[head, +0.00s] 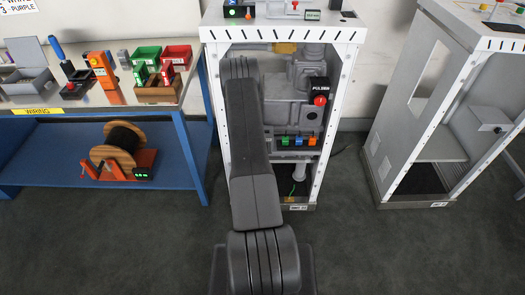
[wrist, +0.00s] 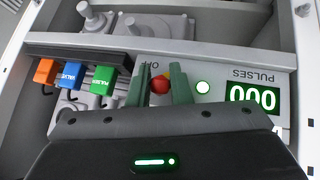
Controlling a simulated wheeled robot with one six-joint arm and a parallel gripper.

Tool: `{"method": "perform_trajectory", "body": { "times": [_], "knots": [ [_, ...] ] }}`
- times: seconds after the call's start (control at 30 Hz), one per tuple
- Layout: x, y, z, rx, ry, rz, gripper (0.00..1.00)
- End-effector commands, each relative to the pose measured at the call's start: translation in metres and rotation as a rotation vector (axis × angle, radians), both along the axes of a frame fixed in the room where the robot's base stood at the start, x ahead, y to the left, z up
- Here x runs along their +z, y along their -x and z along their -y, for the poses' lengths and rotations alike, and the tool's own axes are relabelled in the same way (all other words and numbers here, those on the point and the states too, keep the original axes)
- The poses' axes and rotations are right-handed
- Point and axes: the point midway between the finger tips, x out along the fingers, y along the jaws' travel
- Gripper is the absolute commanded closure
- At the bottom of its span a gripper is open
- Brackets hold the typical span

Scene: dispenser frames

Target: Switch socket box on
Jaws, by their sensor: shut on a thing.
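The socket box shows in the wrist view as a grey panel (wrist: 215,72) with an upside-down PULSES label, a counter display (wrist: 253,98) reading 000 and a lit round lamp (wrist: 203,88). Its red switch knob (wrist: 159,85) lies between the two green fingertips of my gripper (wrist: 160,88), which is shut on it. A partly hidden label shows just beyond the knob. Orange (wrist: 44,72), blue (wrist: 70,73) and green (wrist: 102,78) plugs sit in a row to the left. In the head view my arm hides the gripper; the plugs (head: 298,141) show inside the middle frame.
The white middle frame (head: 342,105) has posts close on both sides of my arm. A black PULSER unit with a red knob (head: 320,100) is inside it. A second frame (head: 388,150) stands right. A blue workbench (head: 190,150) with trays and a cable reel (head: 120,145) stands left.

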Motion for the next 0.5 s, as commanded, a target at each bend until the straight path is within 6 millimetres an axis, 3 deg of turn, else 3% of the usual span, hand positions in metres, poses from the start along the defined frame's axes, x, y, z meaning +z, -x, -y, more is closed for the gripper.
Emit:
{"method": "perform_trajectory", "body": {
  "times": [0.03, 0.07, 0.17, 0.5],
  "knots": [
    [-0.0005, 0.0007, -0.0002, 0.0, -0.001, -0.001, 1.0],
    [-0.0006, 0.0007, -0.0003, 0.0, -0.001, -0.001, 0.8],
    [-0.0004, 0.0006, -0.0003, 0.0, -0.001, -0.001, 0.62],
    [0.0017, 0.0017, -0.0009, 0.001, 0.001, 0.0, 0.62]
  ]
}}
